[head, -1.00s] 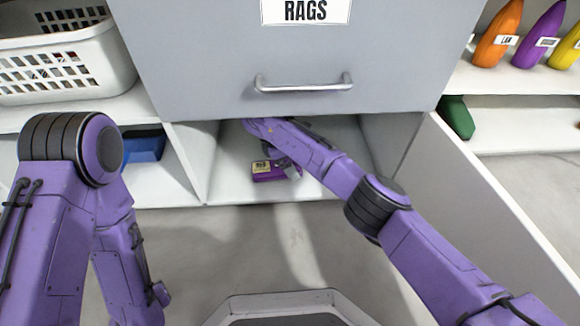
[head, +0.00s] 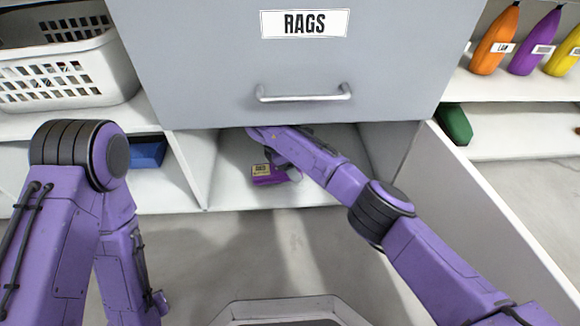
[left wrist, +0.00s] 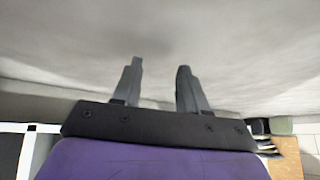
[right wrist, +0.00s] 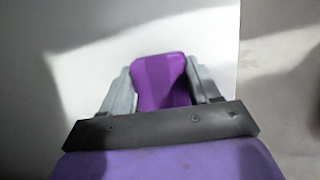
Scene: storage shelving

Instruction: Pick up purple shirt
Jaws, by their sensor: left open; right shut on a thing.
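The purple shirt (head: 268,180) is a small folded bundle with a yellow label, low in the open cubby under the drawer in the head view. In the right wrist view the purple cloth (right wrist: 160,80) fills the space between the fingers. My right gripper (head: 290,176) reaches into the cubby and is shut on it; the fingers (right wrist: 160,92) press on both its sides. Whether the shirt is clear of the shelf floor is hard to tell. My left gripper (left wrist: 157,80) is open and empty in the left wrist view, facing a plain grey surface.
A grey drawer (head: 200,60) labelled RAGS hangs above the cubby, close over my right arm. Cubby side walls (head: 188,170) stand left and right. A white basket (head: 60,75), a blue item (head: 148,153) and bottles (head: 497,40) are on neighbouring shelves. The floor (head: 250,255) in front is clear.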

